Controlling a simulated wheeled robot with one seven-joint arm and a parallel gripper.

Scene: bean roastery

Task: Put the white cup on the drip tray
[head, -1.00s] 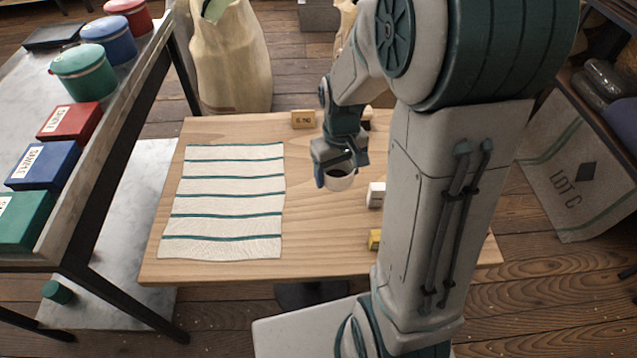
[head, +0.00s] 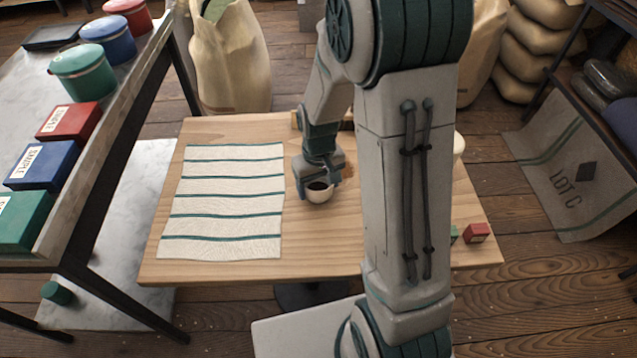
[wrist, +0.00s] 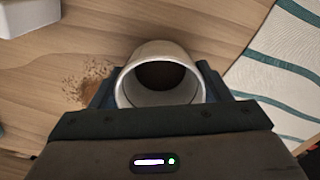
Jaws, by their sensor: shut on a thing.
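The white cup (head: 319,195) is held between the fingers of my gripper (head: 320,183), over the wooden table just right of the striped cloth. In the wrist view the cup (wrist: 144,62) shows its open mouth and dark inside, with the gripper's fingers (wrist: 157,88) on both sides. I cannot tell the gap between cup and table. A flat black tray (head: 52,36) lies at the far end of the counter on the left; it may be the drip tray, but I cannot be sure.
The striped cloth (head: 222,200) covers the left of the table (head: 330,255). A brown patch of grounds (wrist: 86,84) lies near the cup. A white container (wrist: 28,14) shows in the wrist view's corner. A red block (head: 477,233) sits at right. My arm hides much of the table's right side.

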